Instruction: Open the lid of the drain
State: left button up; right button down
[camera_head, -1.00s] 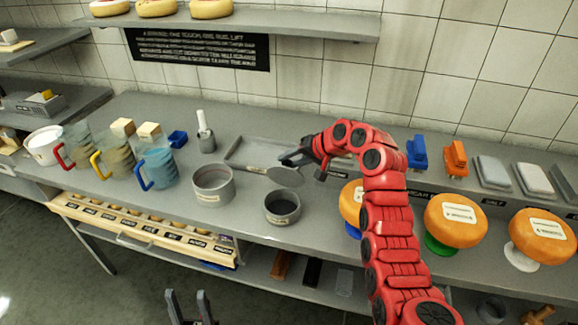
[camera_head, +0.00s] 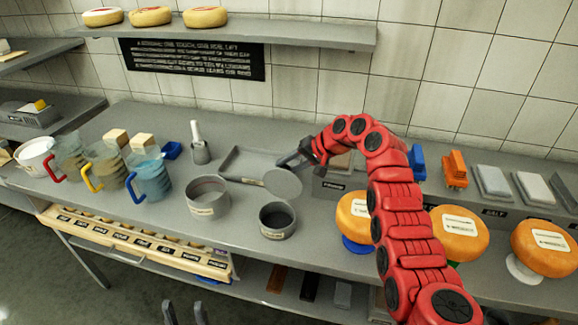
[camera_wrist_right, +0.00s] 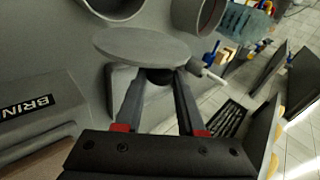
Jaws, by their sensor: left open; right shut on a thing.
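My right gripper (camera_head: 300,158) is shut on a round grey lid (camera_head: 283,183). In the right wrist view the lid (camera_wrist_right: 143,46) shows as a flat disc, with a dark knob (camera_wrist_right: 155,77) between the fingers (camera_wrist_right: 157,105). The lid is tilted and appears raised off the counter, in front of a shallow rectangular grey tray or basin (camera_head: 233,160). I cannot tell whether a drain opening lies below it; part of the basin is hidden by lid and gripper. My left gripper (camera_head: 185,310) is open and empty at the bottom edge, below the counter.
Two labelled grey pots stand in front of the lid: a larger one (camera_head: 207,197) and a smaller one (camera_head: 278,220). Jugs (camera_head: 150,175) stand left. Orange cheese wheels (camera_head: 461,231) line the right front. A shelf (camera_head: 300,32) runs above along the wall.

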jog(key=shift+w, duration=0.1)
jog(key=c, duration=0.5)
grip_release()
jog(key=shift+f, duration=0.1)
jog(key=b+v, duration=0.4)
jog(key=v, duration=1.3)
jog(key=shift+d+r, duration=0.15)
jog(key=shift+r, duration=0.1)
